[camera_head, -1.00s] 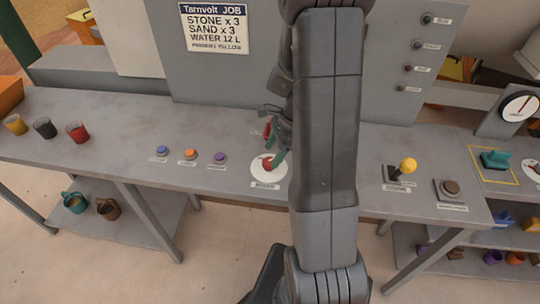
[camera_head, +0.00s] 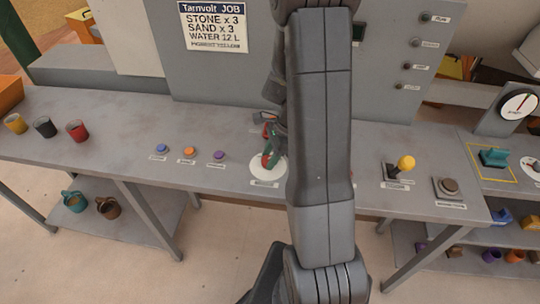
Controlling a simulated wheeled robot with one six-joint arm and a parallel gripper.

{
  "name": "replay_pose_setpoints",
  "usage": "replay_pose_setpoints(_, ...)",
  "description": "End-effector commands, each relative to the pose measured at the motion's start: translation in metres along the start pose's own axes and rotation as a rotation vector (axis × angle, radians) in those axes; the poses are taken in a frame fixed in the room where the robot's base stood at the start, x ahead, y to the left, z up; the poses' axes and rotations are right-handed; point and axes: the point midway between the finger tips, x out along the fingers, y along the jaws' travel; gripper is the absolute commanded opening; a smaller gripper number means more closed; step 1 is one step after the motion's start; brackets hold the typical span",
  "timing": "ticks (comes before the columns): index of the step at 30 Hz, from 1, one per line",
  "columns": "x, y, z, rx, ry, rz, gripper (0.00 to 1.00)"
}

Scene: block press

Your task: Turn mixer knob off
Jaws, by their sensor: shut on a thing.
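The red knob (camera_head: 266,161) sits on a round white dial plate (camera_head: 283,170) on the grey bench, with a small label in front that I cannot read. My gripper (camera_head: 270,156) is over the plate, shut on the red knob, with its greenish fingers on either side of it. My arm link hides the area just to the right, and the gripper hides part of the knob and its pointer.
Blue, orange and purple buttons (camera_head: 219,155) lie left of the dial. A yellow-topped lever (camera_head: 405,162) and a square button box (camera_head: 449,187) stand to the right. Cups (camera_head: 77,130) are at far left. The grey panel (camera_head: 225,75) rises behind.

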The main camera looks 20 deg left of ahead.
Motion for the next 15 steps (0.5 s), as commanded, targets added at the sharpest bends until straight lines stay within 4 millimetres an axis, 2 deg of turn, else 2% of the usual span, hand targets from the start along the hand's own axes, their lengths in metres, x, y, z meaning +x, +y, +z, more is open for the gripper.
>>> replay_pose_setpoints(8,-0.0002,-0.0015,0.0005,-0.084,-0.001,0.033,0.15)
replay_pose_setpoints(15,0.0002,-0.0029,0.0009,-0.256,-0.001,0.105,0.15)
